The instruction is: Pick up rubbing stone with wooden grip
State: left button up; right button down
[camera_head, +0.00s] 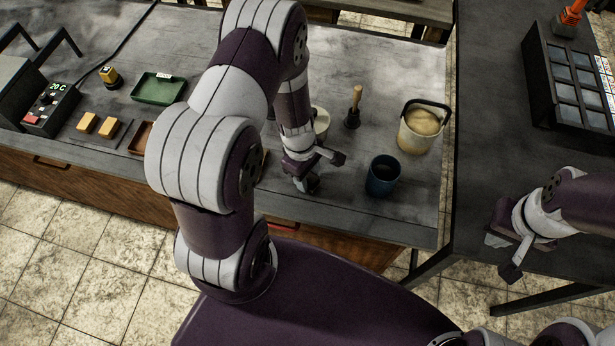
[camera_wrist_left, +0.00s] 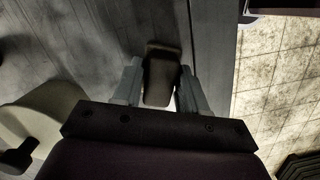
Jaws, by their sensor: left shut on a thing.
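My left gripper (camera_head: 308,178) is low over the front part of the grey workbench, pointing down. In the left wrist view, its two grey fingers (camera_wrist_left: 160,88) are shut on a dark brown block (camera_wrist_left: 161,78), which fits the rubbing stone with its wooden grip. The block's lower part is hidden by the gripper body. In the head view, the arm and gripper cover most of it. My right gripper (camera_head: 504,255) is at the right, over the dark side table's edge; I cannot tell how far its fingers are apart.
A blue cup (camera_head: 383,177) stands just right of my left gripper. A brush with a wooden handle (camera_head: 354,106) and a bucket of sand (camera_head: 422,128) are behind it. A pale round container (camera_head: 321,121) is partly hidden behind the arm. A green tray (camera_head: 158,88) lies left.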

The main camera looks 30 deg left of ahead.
aim_at(312, 180)
pick_arm(q)
jog(key=shift+r, duration=0.15)
jog(key=shift+r, duration=0.35)
jog(key=r, duration=0.2)
jog(key=d+r, duration=0.1)
jog(key=shift+s+r+p, duration=0.3)
jog(key=shift+r+p, duration=0.05)
jog(key=shift+r, duration=0.05)
jog(key=s+d+r+p, duration=0.1)
jog(key=s+d+r, duration=0.5)
jog(key=d, duration=0.2)
jog(key=shift+d+r, duration=0.15)
jog(key=shift+d, duration=0.15)
jog(key=shift+s, duration=0.1)
